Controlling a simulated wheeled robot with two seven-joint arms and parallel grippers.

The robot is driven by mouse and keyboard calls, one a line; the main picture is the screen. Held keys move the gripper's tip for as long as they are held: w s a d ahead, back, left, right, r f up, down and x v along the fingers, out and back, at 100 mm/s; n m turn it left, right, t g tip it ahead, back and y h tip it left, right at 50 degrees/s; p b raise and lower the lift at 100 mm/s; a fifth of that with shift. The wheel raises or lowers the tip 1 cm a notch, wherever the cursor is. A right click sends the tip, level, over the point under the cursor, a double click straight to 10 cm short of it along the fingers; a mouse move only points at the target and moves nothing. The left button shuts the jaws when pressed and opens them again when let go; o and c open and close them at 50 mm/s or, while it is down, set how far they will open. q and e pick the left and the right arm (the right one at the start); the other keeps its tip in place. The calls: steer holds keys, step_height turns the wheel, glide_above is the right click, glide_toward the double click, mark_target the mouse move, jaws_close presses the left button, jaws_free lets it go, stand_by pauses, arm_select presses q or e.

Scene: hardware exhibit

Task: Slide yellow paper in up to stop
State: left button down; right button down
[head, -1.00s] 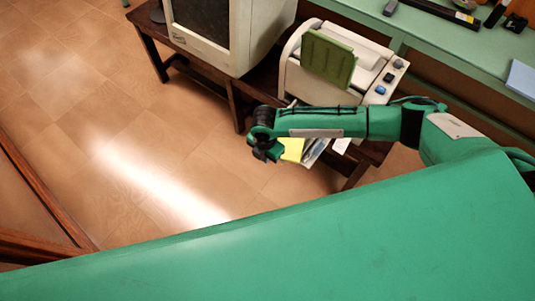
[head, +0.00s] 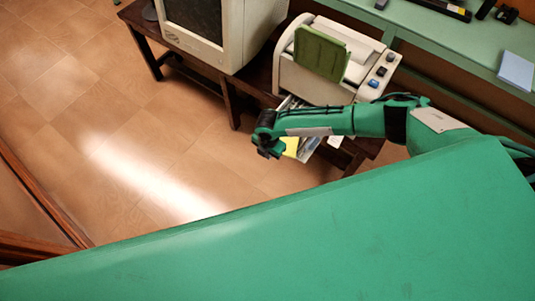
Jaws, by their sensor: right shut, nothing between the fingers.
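The yellow paper (head: 291,146) shows as a small patch just right of my right gripper (head: 268,151), below my forearm. Most of it is hidden by my arm, and I cannot tell whether the gripper touches it. The gripper is shut and empty, out past the front of the printer. The cream printer (head: 305,78) stands on a dark wooden table, with a green upright flap (head: 320,53) on top and several buttons at its right. Its front slot and the tray area are partly covered by my arm. My left gripper is not in view.
A cream computer monitor (head: 238,45) stands left of the printer on the dark table (head: 231,103). A green bench (head: 455,38) behind holds tools and a light blue pad (head: 516,70). The tiled floor (head: 120,120) at left is clear.

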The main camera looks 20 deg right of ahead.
steer(key=shift+d, duration=0.1)
